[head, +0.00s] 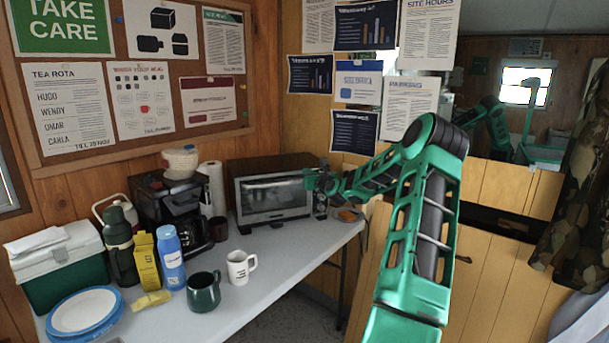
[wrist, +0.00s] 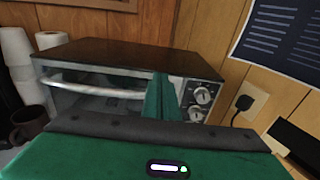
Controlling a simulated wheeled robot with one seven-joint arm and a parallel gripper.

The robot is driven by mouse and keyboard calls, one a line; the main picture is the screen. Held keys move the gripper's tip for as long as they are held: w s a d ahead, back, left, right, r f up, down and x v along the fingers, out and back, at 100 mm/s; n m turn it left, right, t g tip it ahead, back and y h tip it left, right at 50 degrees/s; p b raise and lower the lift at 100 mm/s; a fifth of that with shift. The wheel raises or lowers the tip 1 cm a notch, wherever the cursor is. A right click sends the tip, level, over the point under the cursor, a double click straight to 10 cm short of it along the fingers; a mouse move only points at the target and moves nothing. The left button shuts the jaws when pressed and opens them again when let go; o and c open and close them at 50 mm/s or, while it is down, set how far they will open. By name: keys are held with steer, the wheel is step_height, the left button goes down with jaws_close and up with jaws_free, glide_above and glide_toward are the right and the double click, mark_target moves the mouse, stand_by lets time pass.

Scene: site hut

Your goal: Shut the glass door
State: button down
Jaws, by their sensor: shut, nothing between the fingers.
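The glass door (head: 272,197) is on the front of a toaster oven at the back of the table. It stands upright, or nearly so, in the head view; I cannot tell whether a small gap is left. In the wrist view the door (wrist: 100,103) shows with its pale bar handle (wrist: 95,88) along the top. My gripper (head: 318,181) is at the oven's right front. In the wrist view my gripper (wrist: 163,88) is shut and empty, its fingers in front of the door's right end, beside the knobs. I cannot tell whether they touch it. The fingers hide that end.
Control knobs (wrist: 203,95) are right of the door. A coffee maker (head: 175,205) and paper roll (head: 213,185) stand left of the oven. Mugs, including a white mug (head: 240,266), stand nearer. An orange item on a plate (head: 347,214) lies right of the oven.

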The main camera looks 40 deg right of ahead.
step_height(320, 180, up, 10)
steer(key=s, duration=0.1)
steer(key=shift+s+a+f, duration=0.25)
steer(key=shift+s+a, duration=0.05)
steer(key=shift+a, duration=0.15)
steer(key=s+a+f+n+g+y, duration=0.25)
steer(key=a+f+n, duration=0.35)
steer(key=a, duration=0.4)
steer(key=s+a+f+n+g+y, duration=0.2)
steer(key=s+a+f+n+g, duration=0.15)
steer(key=a+n, duration=0.6)
steer(key=s+a+f+n+g, duration=0.1)
steer(key=s+a+n+g, duration=0.2)
steer(key=s, duration=1.1)
steer(key=s+a+f+n+g+y, duration=0.1)
steer(key=s+a+f+n+g, duration=0.1)
steer(key=s+a+n, duration=0.7)
steer(key=s+a+f+n+g+y, duration=0.1)
steer(key=s+a+n+g, duration=0.3)
steer(key=s+a, duration=0.5)
steer(key=s+f+n, duration=0.1)
steer(key=s+n, duration=0.1)
steer(key=s, duration=0.8)
steer(key=shift+n+g, duration=0.35)
steer(key=shift+g, duration=0.05)
steer(key=shift+s+y, duration=0.1)
steer(key=shift+y, duration=0.15)
